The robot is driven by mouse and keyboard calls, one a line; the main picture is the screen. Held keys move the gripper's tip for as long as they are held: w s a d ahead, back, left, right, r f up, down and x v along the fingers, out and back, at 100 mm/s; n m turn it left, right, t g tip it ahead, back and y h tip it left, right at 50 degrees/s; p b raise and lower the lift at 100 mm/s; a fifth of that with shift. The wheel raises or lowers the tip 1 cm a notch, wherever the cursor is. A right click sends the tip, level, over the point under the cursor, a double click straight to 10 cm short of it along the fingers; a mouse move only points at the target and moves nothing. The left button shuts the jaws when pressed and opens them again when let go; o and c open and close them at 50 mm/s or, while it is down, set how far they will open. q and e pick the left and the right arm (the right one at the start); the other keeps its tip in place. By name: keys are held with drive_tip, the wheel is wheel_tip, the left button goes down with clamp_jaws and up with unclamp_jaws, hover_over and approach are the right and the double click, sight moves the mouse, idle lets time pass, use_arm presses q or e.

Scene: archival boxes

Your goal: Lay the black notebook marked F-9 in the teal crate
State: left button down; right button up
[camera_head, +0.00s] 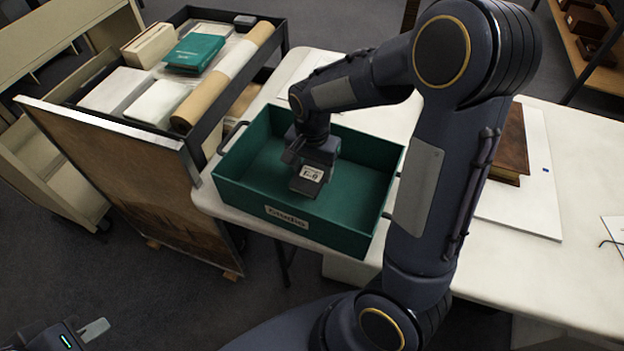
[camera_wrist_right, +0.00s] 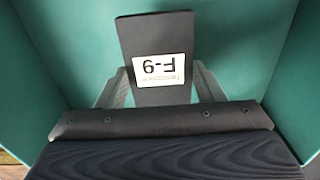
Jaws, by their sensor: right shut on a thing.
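The black notebook (camera_head: 308,184) with its white F-9 label is within the teal crate's outline (camera_head: 290,222) in the head view. It also shows in the right wrist view (camera_wrist_right: 153,40), with teal walls around it. My right gripper (camera_head: 312,165) reaches down into the crate and is shut on the notebook, a finger on each side of it. Whether the notebook touches the crate floor cannot be told. My left gripper (camera_head: 82,332) is at the bottom left corner, away from the crate; only part of it shows.
The crate stands at the left end of a white table (camera_head: 575,265). A brown book (camera_head: 512,150) lies on a white board to the right. A dark cart (camera_head: 125,180) with a cardboard tube (camera_head: 230,75), a teal folder (camera_head: 194,52) and boxes stands left of the table.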

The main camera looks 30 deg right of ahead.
sight(313, 172)
drive_tip(key=shift+f, duration=1.95)
drive_tip(key=shift+f+b, duration=0.15)
drive_tip(key=shift+b, duration=0.25)
drive_tip(key=o, duration=1)
